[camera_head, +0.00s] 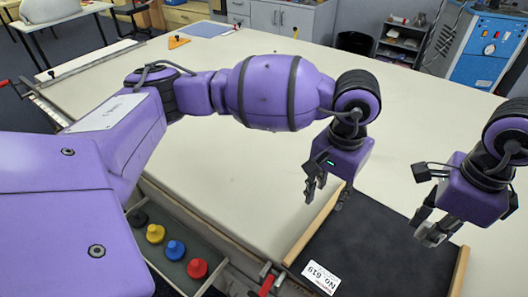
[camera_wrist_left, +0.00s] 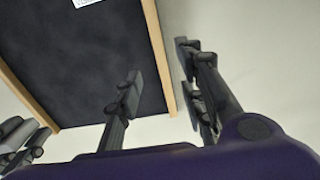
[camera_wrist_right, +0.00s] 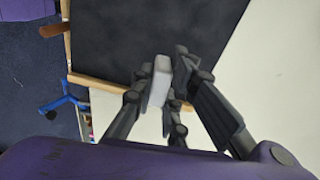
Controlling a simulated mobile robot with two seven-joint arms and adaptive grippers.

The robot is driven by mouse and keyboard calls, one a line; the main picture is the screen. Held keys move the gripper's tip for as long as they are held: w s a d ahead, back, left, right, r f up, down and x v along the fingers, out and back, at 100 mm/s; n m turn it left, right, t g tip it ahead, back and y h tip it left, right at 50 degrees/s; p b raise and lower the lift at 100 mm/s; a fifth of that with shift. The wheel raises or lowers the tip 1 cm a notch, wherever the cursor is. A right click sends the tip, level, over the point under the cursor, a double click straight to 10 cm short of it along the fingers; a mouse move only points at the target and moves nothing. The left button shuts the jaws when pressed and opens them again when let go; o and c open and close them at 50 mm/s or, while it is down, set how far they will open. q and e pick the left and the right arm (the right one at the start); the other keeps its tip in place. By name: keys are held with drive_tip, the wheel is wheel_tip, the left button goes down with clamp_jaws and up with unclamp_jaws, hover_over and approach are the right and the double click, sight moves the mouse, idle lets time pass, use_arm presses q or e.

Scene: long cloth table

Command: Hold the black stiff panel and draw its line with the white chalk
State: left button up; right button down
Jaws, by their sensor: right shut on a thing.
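The black stiff panel (camera_head: 372,240) lies at the table's front right, with pale wooden strips along its sides and a white label. My left gripper (camera_head: 325,190) is open at the panel's far left corner. In the left wrist view its fingers (camera_wrist_left: 160,85) stand apart, one over the black face and the other outside the wooden strip (camera_wrist_left: 158,45). My right gripper (camera_head: 432,232) is shut on the white chalk (camera_wrist_right: 160,82), a pale block, over the panel's right part. I cannot tell whether the chalk touches the panel. No drawn line is discernible.
The long pale cloth table (camera_head: 240,180) is largely clear behind the panel. A tray with black, yellow (camera_head: 155,233), blue (camera_head: 174,250) and red (camera_head: 197,268) knobbed pieces sits at the front edge. An orange tool (camera_head: 178,41) and a blue-grey mat (camera_head: 206,29) lie far back.

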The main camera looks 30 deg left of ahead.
sight(322, 216)
use_arm(q)
wheel_tip(322, 216, down, 8)
drive_tip(key=shift+f, duration=0.2)
drive_tip(key=shift+r, duration=0.1)
clamp_jaws()
idle(1.3)
